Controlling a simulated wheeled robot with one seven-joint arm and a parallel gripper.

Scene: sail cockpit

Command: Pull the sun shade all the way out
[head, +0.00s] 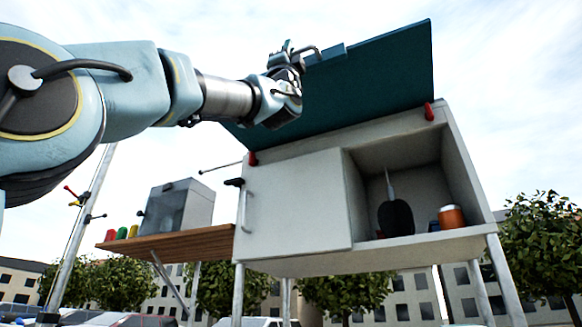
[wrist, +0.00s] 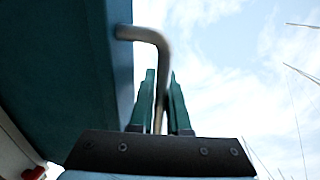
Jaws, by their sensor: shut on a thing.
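The sun shade (head: 375,75) is a flat teal panel tilted out above the top of a grey cabinet. It also fills the upper left of the wrist view (wrist: 60,60). A bent metal handle (wrist: 148,34) sticks out from its edge. My gripper (head: 287,47) is at the shade's outer edge, at the upper middle of the head view. In the wrist view its two green fingers (wrist: 161,75) are shut on the handle's bar, one on each side. Part of the shade's left side is hidden behind my arm.
The grey cabinet (head: 295,205) has a closed door at left and an open compartment with a dark paddle-like thing (head: 395,217) and an orange jar (head: 452,217). A wooden side shelf (head: 170,243) carries a grey box (head: 178,207). Open sky surrounds the shade's outer edge.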

